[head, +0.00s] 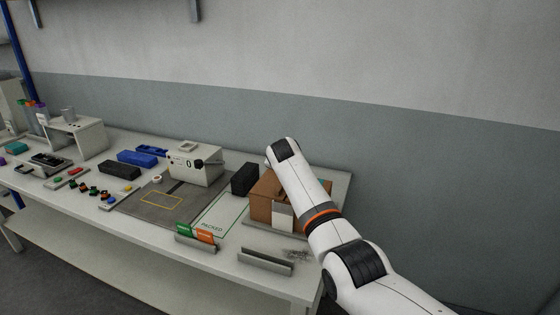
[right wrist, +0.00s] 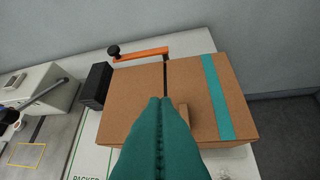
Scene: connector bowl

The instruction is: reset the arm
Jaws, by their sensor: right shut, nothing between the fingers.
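My right arm (head: 345,255) comes in from the lower right of the head view and reaches over the right end of the bench. Its gripper is hidden or unclear there. In the right wrist view my right gripper (right wrist: 160,100) shows as teal fingers pressed together, with nothing between them. They are over a closed cardboard box (right wrist: 135,80) with a teal tape strip (right wrist: 215,95). I cannot tell whether they touch it. The box also shows in the head view (head: 259,206), partly behind my arm. My left gripper is not in view.
An orange bar (right wrist: 140,54) with a black knob lies at the box's far edge. A black block (right wrist: 96,86) stands left of it. A white device (head: 192,165), a PACKED area (head: 222,212) and small parts fill the bench (head: 130,221). A grey wall stands behind.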

